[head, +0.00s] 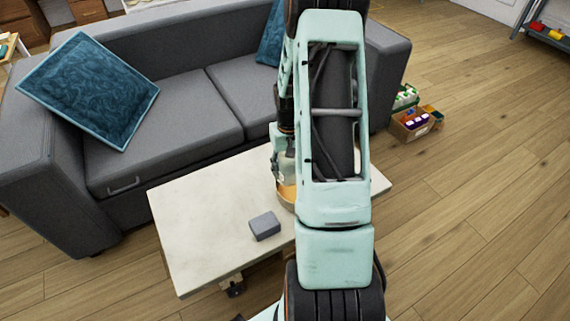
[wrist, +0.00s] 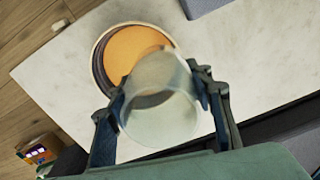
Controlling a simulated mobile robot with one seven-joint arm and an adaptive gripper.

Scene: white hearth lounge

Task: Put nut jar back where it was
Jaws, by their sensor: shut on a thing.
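My gripper (wrist: 160,88) is shut on a clear, pale, see-through jar (wrist: 160,115) in the wrist view. One finger lies along each side of it. Behind the jar, in this view, is a round shallow dish (wrist: 97,62) with a pale rim and an orange inside, on the pale table. The jar overlaps the dish's lower right edge in the picture; I cannot tell how high it is above it. No nuts can be made out in the jar. In the head view my arm hides most of the gripper and the dish (head: 287,195).
The pale low table (head: 195,215) stands before a grey sofa (head: 185,105) with blue cushions (head: 90,88). A small grey block (head: 265,226) lies near the table's front edge. The table's left part is clear. A crate of goods (head: 412,128) stands on the floor, right of the sofa.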

